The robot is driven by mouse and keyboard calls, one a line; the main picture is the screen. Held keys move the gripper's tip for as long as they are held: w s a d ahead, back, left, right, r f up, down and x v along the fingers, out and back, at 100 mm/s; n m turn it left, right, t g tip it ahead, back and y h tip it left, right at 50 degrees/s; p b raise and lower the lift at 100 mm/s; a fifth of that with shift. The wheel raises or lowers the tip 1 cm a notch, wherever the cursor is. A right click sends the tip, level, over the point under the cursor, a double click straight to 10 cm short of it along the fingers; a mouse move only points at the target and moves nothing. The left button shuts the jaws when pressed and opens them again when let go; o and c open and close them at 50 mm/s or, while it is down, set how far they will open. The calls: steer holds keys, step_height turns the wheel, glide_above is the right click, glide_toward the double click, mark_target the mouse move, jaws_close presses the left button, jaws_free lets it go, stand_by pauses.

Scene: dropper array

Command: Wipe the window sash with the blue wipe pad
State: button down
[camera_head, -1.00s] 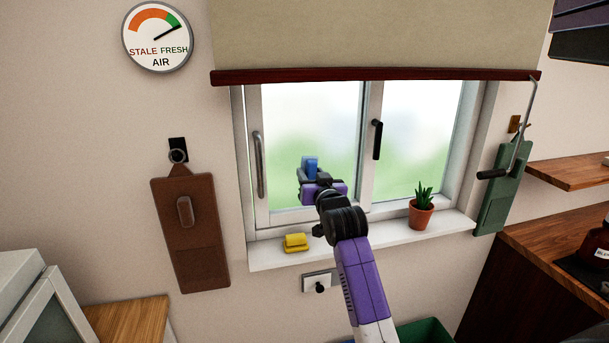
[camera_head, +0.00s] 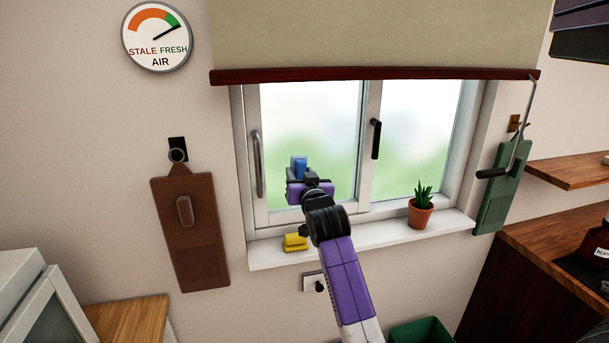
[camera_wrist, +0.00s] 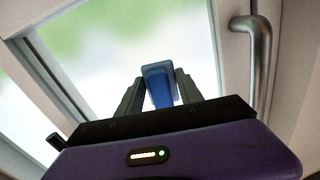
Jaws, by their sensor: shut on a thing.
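The blue wipe pad (camera_head: 299,163) is held upright between the fingers of my gripper (camera_head: 301,174), in front of the lower left pane. In the wrist view the blue pad (camera_wrist: 158,85) sits between both dark fingers of my gripper (camera_wrist: 160,92), which is shut on it. The left window sash (camera_head: 313,215) has a white frame, a clear pane and a grey bar handle (camera_head: 257,164) on its left side. The handle also shows in the wrist view (camera_wrist: 262,65). I cannot tell whether the pad touches the glass.
A yellow pad (camera_head: 295,243) lies on the white sill (camera_head: 345,244). A potted plant (camera_head: 421,212) stands on the sill at the right. A rolled blind (camera_head: 375,76) hangs above. A crank (camera_head: 492,173) hangs at the right, a brown board (camera_head: 198,250) at the left.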

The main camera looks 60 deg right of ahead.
steer(key=shift+w+a, duration=0.55)
steer(key=shift+w, duration=0.05)
steer(key=shift+s+d+p+v, duration=0.15)
steer(key=shift+p+v, duration=0.25)
steer(key=shift+v, duration=1.05)
steer(key=shift+s+d+p+v, duration=0.15)
steer(key=shift+p+v, duration=0.2)
steer(key=shift+v, duration=1.15)
steer(key=shift+a, duration=0.1)
steer(key=shift+p+v, duration=0.3)
steer(key=shift+v, duration=1.1)
